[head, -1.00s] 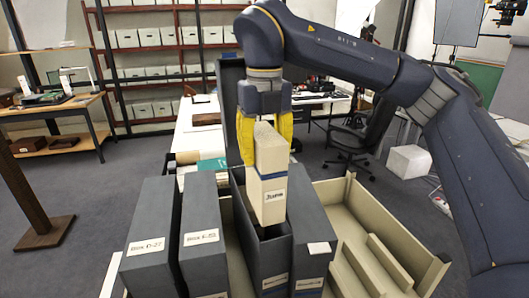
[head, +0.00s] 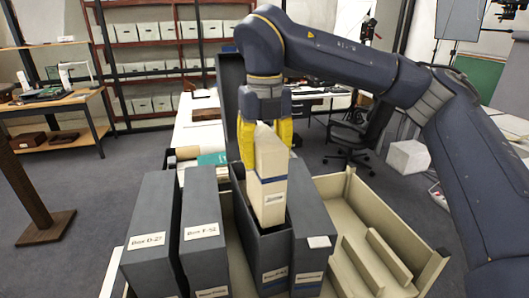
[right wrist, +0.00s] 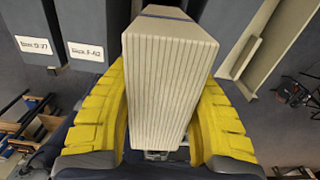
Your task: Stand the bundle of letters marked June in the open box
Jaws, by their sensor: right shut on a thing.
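The cream bundle of letters (head: 270,172) has a blue band and a white label, too blurred to read now. My right gripper (head: 267,150) has its yellow fingers shut on both sides of the bundle's upper part. The bundle hangs nearly upright, with its lower end in the mouth of the open dark grey box (head: 272,262). The box's walls hide its floor, so I cannot tell whether the bundle touches it. In the right wrist view the bundle's ribbed end (right wrist: 165,88) fills the space between the fingers. My left gripper is not in view.
Two closed grey boxes (head: 150,230) (head: 203,225) stand left of the open box. Another grey box (head: 312,225) stands close on its right. A cream tray (head: 433,268) with dividers surrounds them on the right. The open box's raised lid (head: 230,95) stands behind the gripper.

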